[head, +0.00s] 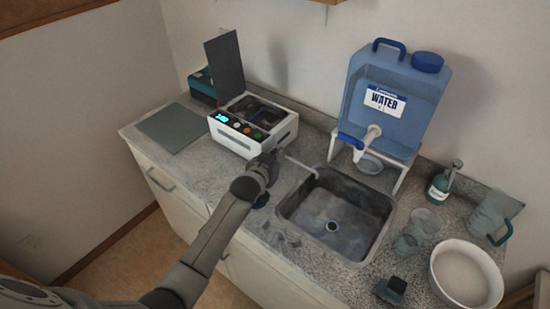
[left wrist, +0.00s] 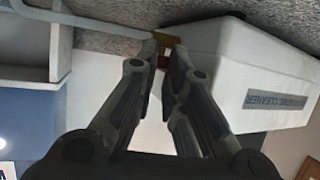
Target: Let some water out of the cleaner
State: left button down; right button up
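The ultrasonic cleaner (head: 254,123) is a white box with its dark lid up, a lit display and knobs, on the counter left of the sink. Its labelled white side shows in the left wrist view (left wrist: 262,75). A grey drain tube (head: 303,167) runs from there to the sink (head: 326,226). My right gripper is not visible.
A blue water jug (head: 410,102) stands on a white rack behind the sink. A soap bottle (head: 440,185), glasses (head: 415,231), a pitcher (head: 490,215) and a white bowl (head: 466,274) crowd the right. A grey mat (head: 174,128) lies at the left. The sink is empty.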

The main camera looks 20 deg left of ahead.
pick_arm(q)
jog(key=shift+a+r, duration=0.1)
jog(key=shift+a, duration=0.05)
jog(key=shift+a+m+h+p, duration=0.2)
jog(key=shift+m+h+p, duration=0.15)
jog(key=shift+m+h, duration=0.3)
jog(key=c, duration=1.8)
grip_release()
jog(key=v, duration=1.2)
jog(key=shift+w, duration=0.1)
